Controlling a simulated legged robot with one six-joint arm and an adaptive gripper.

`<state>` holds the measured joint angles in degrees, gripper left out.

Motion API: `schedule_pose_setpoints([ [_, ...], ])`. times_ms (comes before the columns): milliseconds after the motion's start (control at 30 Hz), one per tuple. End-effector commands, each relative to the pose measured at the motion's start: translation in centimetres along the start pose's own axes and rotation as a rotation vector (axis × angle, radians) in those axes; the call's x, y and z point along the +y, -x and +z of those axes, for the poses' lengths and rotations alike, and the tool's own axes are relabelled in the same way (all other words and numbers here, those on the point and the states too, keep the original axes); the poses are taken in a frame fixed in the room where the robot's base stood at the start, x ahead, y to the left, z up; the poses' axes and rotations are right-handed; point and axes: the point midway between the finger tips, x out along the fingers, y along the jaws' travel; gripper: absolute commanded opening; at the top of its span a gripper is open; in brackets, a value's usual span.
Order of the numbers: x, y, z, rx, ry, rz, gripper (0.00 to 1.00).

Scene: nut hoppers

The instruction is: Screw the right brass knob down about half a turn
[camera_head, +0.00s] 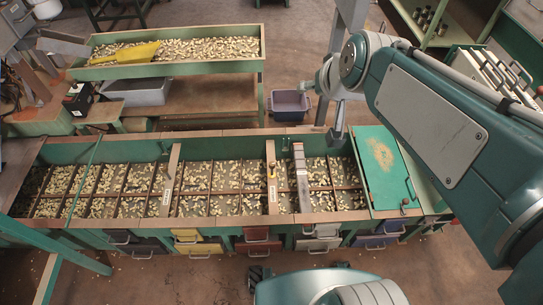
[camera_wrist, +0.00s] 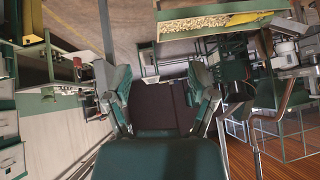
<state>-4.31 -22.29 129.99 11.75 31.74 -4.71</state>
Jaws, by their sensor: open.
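The right brass knob (camera_head: 272,176) appears as a small yellowish upright piece on the right wooden crossbar (camera_head: 270,153) of the nut hopper, in the head view. A similar small knob (camera_head: 166,178) shows on the left crossbar. Both are too small to tell how far down they are screwed. My gripper (camera_wrist: 163,98) is open in the wrist view, with its two fingers spread wide and nothing between them. In the head view my arm reaches in from the right, and its end is above and beyond the hopper, apart from the knob. I cannot make out the knob in the wrist view.
The long green hopper is split into compartments of nuts. A grey metal bar (camera_head: 301,178) crosses it just right of the right knob, with a green lid (camera_head: 385,180) farther right. A raised nut tray (camera_head: 180,70) and a blue-grey tub (camera_head: 290,105) stand behind.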

Motion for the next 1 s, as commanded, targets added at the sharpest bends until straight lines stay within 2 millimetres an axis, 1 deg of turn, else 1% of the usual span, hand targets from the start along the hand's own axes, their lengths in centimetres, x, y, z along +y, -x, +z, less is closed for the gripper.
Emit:
schedule_pose_setpoints([
  [33, 0.8, 0.2, 1.1, -0.016, 0.009, 0.023, 0.73],
  [100, 1.7, 0.2, 2.3, -0.041, 0.021, 0.054, 0.73],
  [167, 2.5, -0.1, 3.1, -0.058, 0.033, 0.081, 0.73],
  [233, 3.6, -0.8, 3.8, -0.074, 0.051, 0.112, 0.73],
  [300, 4.3, -1.9, 3.9, -0.079, 0.067, 0.135, 0.73],
  [400, 5.0, -3.2, 3.7, -0.076, 0.084, 0.151, 0.73],
  [567, 5.7, -5.4, 3.1, -0.066, 0.111, 0.166, 0.73],
  [667, 6.0, -7.2, 2.6, -0.054, 0.129, 0.171, 0.73],
  [767, 6.4, -9.4, 2.1, -0.039, 0.15, 0.172, 0.73],
  [867, 6.8, -12.6, 1.4, -0.017, 0.175, 0.169, 0.73],
  [1000, 7.1, -17.5, 0.8, 0.025, 0.213, 0.154, 0.73],
])
